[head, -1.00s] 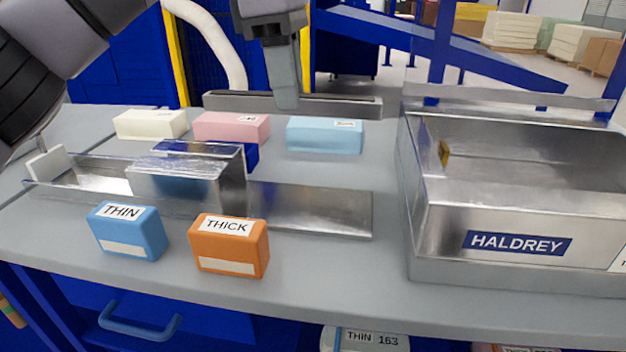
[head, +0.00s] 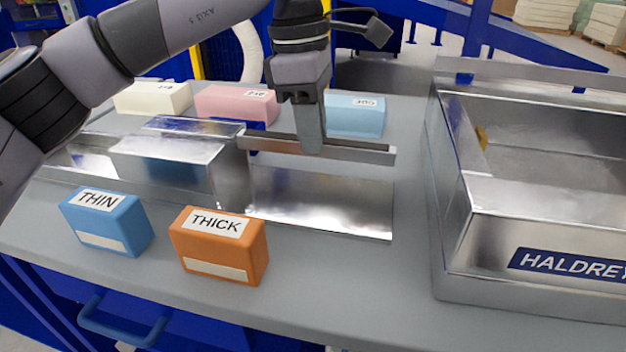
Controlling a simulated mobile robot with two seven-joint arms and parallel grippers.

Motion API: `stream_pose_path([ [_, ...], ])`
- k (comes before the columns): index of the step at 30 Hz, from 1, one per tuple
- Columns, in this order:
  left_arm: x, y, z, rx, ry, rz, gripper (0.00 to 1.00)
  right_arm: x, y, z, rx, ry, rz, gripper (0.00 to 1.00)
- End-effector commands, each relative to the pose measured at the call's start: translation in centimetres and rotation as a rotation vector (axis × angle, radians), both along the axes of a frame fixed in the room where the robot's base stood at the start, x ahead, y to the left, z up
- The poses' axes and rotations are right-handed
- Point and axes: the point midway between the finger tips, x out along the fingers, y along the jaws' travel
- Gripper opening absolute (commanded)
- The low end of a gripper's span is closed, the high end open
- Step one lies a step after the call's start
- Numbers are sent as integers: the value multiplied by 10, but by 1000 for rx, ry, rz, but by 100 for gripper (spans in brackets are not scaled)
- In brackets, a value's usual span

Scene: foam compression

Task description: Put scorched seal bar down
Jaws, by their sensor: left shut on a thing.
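My left gripper (head: 312,145) reaches down from the top of the head view and is shut on the scorched seal bar (head: 355,151). The bar is a long grey metal strip with a dark line along its top. It is held roughly level above the bench, over the back of a flat shiny metal plate (head: 325,205). The gripper's fingers hide the middle of the bar. I cannot tell whether the bar touches anything below it. My right gripper is not in view.
A metal box marked HALDREY (head: 480,250) stands at the right. A metal trough (head: 165,165) lies left of the plate. Blue THIN (head: 105,222) and orange THICK (head: 219,247) blocks stand in front. Cream (head: 150,98), pink (head: 230,104) and light blue (head: 357,116) blocks line the back.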

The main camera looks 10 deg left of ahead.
Motion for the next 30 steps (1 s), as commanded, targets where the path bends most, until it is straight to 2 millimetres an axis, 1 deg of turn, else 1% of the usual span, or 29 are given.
stream_pose_path([
  [1, 0, 0, -12, 0, 1, -1, 0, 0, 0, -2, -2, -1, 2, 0],
  [3, -1, 0, -22, 0, 1, -1, 0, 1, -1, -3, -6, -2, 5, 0],
  [10, 0, 0, -38, 0, -1, 0, 0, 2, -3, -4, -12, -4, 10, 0],
  [17, 0, 0, -71, 0, 0, 0, 0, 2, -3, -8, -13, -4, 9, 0],
  [19, 0, 0, -74, -1, -2, 1, 0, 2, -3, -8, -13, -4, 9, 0],
  [25, 0, 0, -74, -1, -2, 0, 0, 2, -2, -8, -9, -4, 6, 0],
  [29, 0, 0, -78, -1, -1, 0, 0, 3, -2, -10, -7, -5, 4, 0],
  [30, 0, 0, -78, 0, -1, 0, 27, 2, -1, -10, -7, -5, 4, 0],
])
